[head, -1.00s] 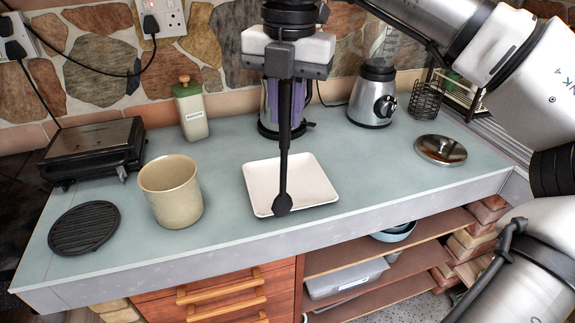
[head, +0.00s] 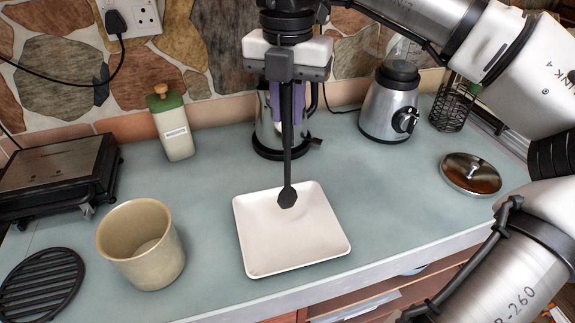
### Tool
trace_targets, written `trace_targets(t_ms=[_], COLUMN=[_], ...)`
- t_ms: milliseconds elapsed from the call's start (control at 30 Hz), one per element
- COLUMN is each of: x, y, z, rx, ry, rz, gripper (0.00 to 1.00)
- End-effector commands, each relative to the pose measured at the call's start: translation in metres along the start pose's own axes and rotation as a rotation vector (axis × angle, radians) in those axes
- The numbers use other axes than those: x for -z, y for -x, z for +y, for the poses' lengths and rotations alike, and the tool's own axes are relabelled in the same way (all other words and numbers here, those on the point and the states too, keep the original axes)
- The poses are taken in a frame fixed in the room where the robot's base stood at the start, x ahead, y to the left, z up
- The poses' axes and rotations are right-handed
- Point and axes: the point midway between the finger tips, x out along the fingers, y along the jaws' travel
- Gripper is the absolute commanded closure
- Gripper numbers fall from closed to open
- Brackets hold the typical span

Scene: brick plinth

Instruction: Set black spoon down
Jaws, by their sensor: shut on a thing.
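My gripper (head: 287,72) is shut on the upper end of the black spoon (head: 287,150). The spoon hangs upright with its dark head down. In the picture its head overlaps the far part of a white square plate (head: 300,258); I cannot tell whether it touches the plate. The plate lies empty on the grey-green counter. Behind the spoon, a metal kettle (head: 266,135) is partly hidden by my gripper and the spoon.
A beige pot (head: 143,250) stands left of the plate, with a black round trivet (head: 40,285) and a grill (head: 60,170) further left. A green-topped bottle (head: 173,125), a blender (head: 390,105) and a metal lid (head: 470,172) are around. Counter right of the plate is clear.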

Motion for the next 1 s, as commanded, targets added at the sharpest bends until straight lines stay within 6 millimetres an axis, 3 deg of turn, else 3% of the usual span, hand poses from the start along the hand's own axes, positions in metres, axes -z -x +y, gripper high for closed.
trace_targets(t_ms=[100,533,933,967,1000], x=[0.001,0.000,0.000,0.000,0.000], y=[-0.018,-0.064,-0.072,-0.070,-0.070], z=[0.000,0.000,0.000,0.000,0.000], rx=[-0.001,-0.001,-0.001,-0.001,-0.001], ry=[0.002,0.001,0.000,0.000,0.000], rz=[0.002,0.001,-0.001,-0.001,-0.001], gripper=[1.00,1.00,1.00,0.79,0.73])
